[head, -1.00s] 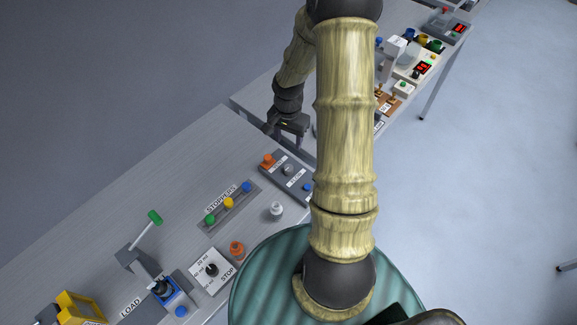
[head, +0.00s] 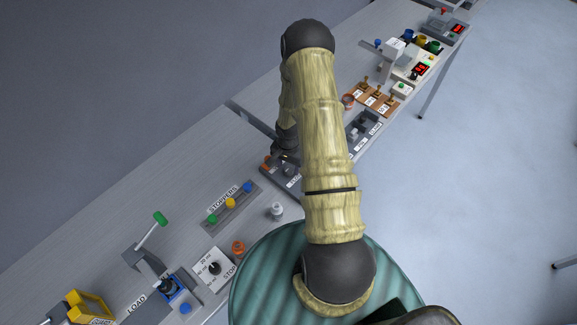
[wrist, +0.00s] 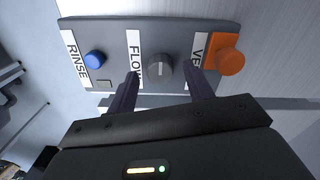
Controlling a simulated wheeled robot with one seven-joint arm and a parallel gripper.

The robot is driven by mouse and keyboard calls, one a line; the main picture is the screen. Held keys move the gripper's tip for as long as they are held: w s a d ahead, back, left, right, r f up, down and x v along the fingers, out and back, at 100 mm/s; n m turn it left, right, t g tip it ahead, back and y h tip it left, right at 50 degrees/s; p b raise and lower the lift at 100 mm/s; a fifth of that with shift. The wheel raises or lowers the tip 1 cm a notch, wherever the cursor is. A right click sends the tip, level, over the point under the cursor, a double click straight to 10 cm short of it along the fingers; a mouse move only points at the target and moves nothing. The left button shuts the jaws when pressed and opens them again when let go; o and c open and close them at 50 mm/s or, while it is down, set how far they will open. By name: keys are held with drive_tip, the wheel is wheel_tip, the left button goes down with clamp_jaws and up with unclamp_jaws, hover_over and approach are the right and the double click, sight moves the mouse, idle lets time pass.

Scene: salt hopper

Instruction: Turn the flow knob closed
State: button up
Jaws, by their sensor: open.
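The flow knob (wrist: 160,69) is a round dark grey knob with a light line on top, beside the FLOW label (wrist: 134,62). It sits on a grey panel (wrist: 112,32), between a blue button (wrist: 95,59) by the RINSE label and an orange knob (wrist: 226,55) by a partly hidden label. My gripper (wrist: 162,72) is open, with its fingers on either side of the flow knob and gaps visible; how deep they reach is unclear. In the head view my gripper (head: 284,157) is over the panel and the flow knob is hidden.
In the head view the STOPPERS rack (head: 232,207), a white bottle (head: 277,212) and a STOP dial plate (head: 207,258) stand nearer on the bench. Another labelled panel (head: 368,127) and a brown block (head: 381,98) lie beyond my arm.

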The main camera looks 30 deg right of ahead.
drive_tip(key=shift+f, duration=0.9)
drive_tip(key=c, duration=1)
